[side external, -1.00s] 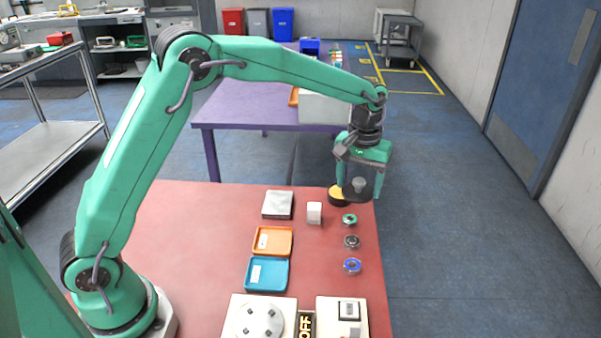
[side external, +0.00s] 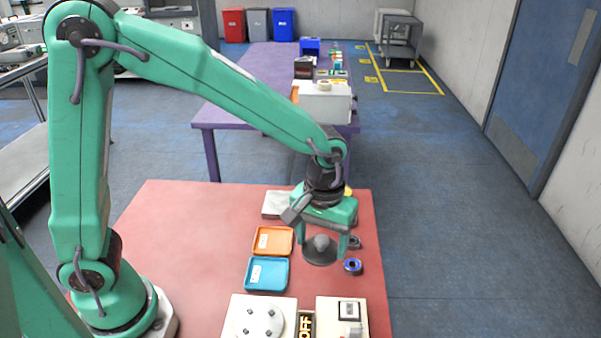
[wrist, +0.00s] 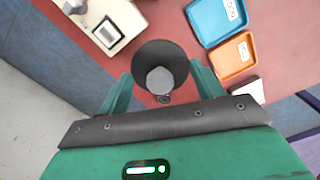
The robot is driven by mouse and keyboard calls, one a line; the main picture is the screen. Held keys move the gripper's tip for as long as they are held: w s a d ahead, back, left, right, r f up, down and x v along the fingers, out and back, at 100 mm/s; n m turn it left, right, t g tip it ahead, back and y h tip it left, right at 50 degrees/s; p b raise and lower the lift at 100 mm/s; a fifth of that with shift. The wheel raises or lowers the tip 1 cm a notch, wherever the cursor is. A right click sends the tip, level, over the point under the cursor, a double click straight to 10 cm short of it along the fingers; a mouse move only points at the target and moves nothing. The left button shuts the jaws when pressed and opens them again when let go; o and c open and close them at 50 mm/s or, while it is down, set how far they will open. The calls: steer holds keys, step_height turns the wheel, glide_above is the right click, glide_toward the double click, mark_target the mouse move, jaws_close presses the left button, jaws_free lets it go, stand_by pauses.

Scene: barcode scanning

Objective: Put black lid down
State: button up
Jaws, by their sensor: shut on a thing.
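My gripper (side external: 322,240) is shut on the grey knob of the black lid (side external: 320,258). The lid is a dark round disc and hangs level between the two green fingers, above the red table (side external: 190,230). In the side view it overlaps the table left of the blue-ringed piece; its exact height is hard to tell. In the wrist view the lid (wrist: 160,50) and its grey knob show between the fingers, with red table surface beyond it.
The orange tray (side external: 273,241) and blue tray (side external: 266,274) lie left of the lid. A dark ring (side external: 354,242) and blue ring (side external: 353,266) lie to its right. A round-plated device (side external: 260,318), an OFF sign (side external: 306,326) and a white box (side external: 342,318) stand nearer the camera.

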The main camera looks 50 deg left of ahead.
steer(key=shift+s, duration=0.15)
steer(key=w+a+f, duration=0.2)
steer(key=a, duration=0.1)
steer(key=w+a+f, duration=0.2)
steer(key=w+a, duration=0.1)
steer(key=w+a+f, duration=0.2)
steer(key=a+f, duration=0.1)
steer(key=shift+w+a, duration=0.1)
steer(key=shift+w, duration=0.05)
steer(key=shift+f, duration=2)
steer(key=shift+f, duration=0.1)
steer(key=o, duration=0.7)
